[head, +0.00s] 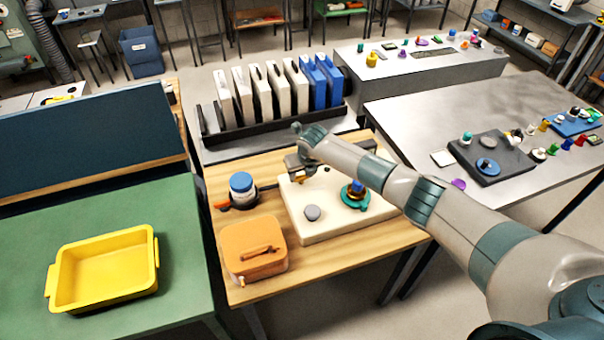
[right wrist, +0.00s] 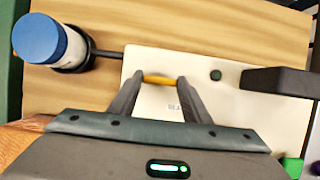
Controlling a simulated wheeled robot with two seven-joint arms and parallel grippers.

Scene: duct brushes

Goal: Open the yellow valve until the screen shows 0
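My right gripper (head: 302,165) is over the back left part of a cream panel (head: 335,229) on the wooden table. In the right wrist view its two fingers stand apart (right wrist: 160,82), with a yellow bar (right wrist: 159,79), which looks like the yellow valve's handle, spanning the gap between them. I cannot tell whether the fingers press on it. My forearm hides part of the panel in the head view. A dark upright block (right wrist: 282,82) stands on the panel. No screen reading is legible in either view. My left gripper is not in view.
On the panel are a grey knob (head: 312,212) and a teal wheel (head: 355,196) with a blue top. A blue-capped container (head: 242,187) and an orange box (head: 253,247) stand to the left. A yellow tray (head: 105,268) sits on the green table.

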